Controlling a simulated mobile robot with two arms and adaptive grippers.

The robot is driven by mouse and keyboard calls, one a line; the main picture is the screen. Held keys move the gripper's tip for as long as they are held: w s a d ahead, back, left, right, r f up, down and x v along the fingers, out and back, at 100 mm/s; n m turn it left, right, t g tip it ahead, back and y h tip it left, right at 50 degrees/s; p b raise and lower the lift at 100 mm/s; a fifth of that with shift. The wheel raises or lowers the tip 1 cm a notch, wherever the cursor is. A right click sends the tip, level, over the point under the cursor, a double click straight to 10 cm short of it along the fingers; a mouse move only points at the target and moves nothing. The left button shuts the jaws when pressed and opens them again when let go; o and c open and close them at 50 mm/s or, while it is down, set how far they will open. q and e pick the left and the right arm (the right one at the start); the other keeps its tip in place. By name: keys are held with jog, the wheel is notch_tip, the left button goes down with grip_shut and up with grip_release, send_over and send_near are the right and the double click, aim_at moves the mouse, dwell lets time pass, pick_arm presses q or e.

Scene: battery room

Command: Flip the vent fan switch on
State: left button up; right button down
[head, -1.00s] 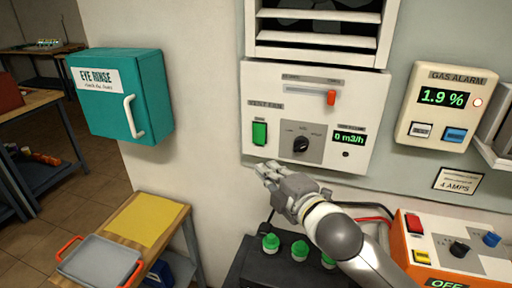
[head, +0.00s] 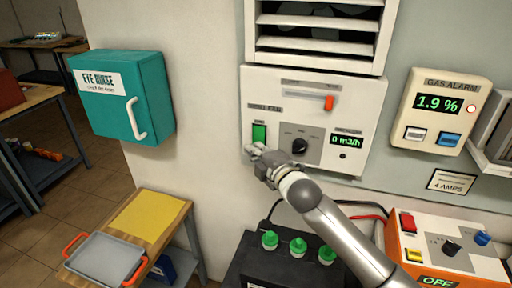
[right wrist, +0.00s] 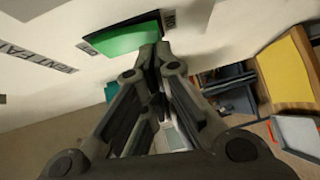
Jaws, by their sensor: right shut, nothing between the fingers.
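The vent fan panel (head: 283,93) is a white box on the wall under a louvred vent. Its green rocker switch (head: 259,133) is at the left, with a black knob (head: 299,146) beside it and a display (head: 347,140) reading 0 m3/h. My right gripper (head: 254,151) is shut and empty, its tips at the lower edge of the green switch. In the right wrist view the shut fingertips (right wrist: 153,48) are at the edge of the green switch (right wrist: 122,38); I cannot tell whether they touch. My left gripper is not in view.
A gas alarm (head: 439,107) reading 1.9 % hangs to the right. A teal eye rinse cabinet (head: 118,100) is on the left wall. Below are a black battery (head: 272,271) with green caps and an orange-sided charger (head: 402,259) reading OFF.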

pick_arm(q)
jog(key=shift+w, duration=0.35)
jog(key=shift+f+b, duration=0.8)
pick_arm(e)
jog(key=shift+w+d+f+n, duration=0.1)
jog(key=shift+w+f+n, duration=0.05)
jog(key=shift+w+n, duration=0.2)
